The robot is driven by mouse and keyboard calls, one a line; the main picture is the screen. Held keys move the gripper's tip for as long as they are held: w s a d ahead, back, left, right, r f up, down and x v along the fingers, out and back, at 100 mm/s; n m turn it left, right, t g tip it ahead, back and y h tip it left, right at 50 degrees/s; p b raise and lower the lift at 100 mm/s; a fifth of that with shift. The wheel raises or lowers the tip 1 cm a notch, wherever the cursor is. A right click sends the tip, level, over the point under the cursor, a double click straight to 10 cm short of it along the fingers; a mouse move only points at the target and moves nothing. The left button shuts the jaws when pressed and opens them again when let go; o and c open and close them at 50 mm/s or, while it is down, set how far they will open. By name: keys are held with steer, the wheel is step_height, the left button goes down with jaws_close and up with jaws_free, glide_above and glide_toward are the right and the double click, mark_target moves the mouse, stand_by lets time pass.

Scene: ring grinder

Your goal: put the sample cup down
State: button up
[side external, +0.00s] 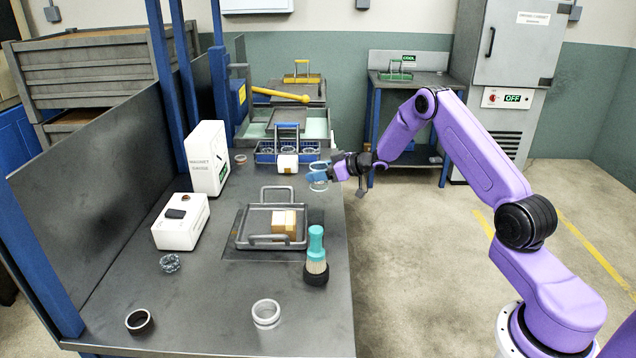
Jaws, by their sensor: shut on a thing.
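My gripper (322,172) is over the right edge of the workbench, near its far half. Its light blue jaws are shut on a small, clear, round vessel, which I take to be the sample cup (319,185). The cup looks upright and appears held above the bench top. The jaws hide part of it, and its exact height over the bench cannot be told from this view. The workbench (215,300) has bare dark metal in its front part.
White boxes (180,233) stand left. A blue rack (265,157) is behind.

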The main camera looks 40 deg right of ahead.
steer(key=shift+w+f, duration=0.3)
steer(key=shift+f, duration=1.65)
steer(key=shift+f, duration=0.15)
steer(key=o, duration=1)
steer(key=shift+o, duration=0.2)
steer(key=v, duration=1.2)
